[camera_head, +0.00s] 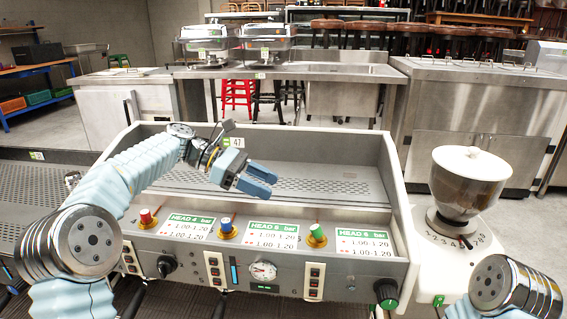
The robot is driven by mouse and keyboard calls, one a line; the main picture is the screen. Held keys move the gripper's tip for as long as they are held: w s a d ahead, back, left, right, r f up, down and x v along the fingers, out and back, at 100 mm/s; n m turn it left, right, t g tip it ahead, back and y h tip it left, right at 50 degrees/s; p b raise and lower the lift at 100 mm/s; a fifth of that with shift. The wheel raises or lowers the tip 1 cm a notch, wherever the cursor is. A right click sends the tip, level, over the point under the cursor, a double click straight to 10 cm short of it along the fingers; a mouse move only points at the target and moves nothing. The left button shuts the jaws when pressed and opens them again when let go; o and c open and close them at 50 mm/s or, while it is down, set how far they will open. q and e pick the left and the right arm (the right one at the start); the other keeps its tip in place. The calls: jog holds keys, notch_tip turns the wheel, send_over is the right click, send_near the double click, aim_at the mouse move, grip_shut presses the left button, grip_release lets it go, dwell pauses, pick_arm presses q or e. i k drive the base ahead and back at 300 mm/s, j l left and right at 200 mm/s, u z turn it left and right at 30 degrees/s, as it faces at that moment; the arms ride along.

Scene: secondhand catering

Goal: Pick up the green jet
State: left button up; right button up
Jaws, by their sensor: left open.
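My left gripper (267,183) has blue fingers and is open and empty. It hangs over the machine's tray, up and to the left of the green jet and apart from it. My right arm shows only in part at the bottom right; its gripper is out of view.
A red jet (146,217) and a blue jet (227,227) stand on the same ledge. The grey machine (393,210) has raised tray walls and front knobs. A grinder with a white-lidded hopper (467,185) stands at the right.

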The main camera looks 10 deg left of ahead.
aim_at(317, 233)
jog(key=k, duration=1)
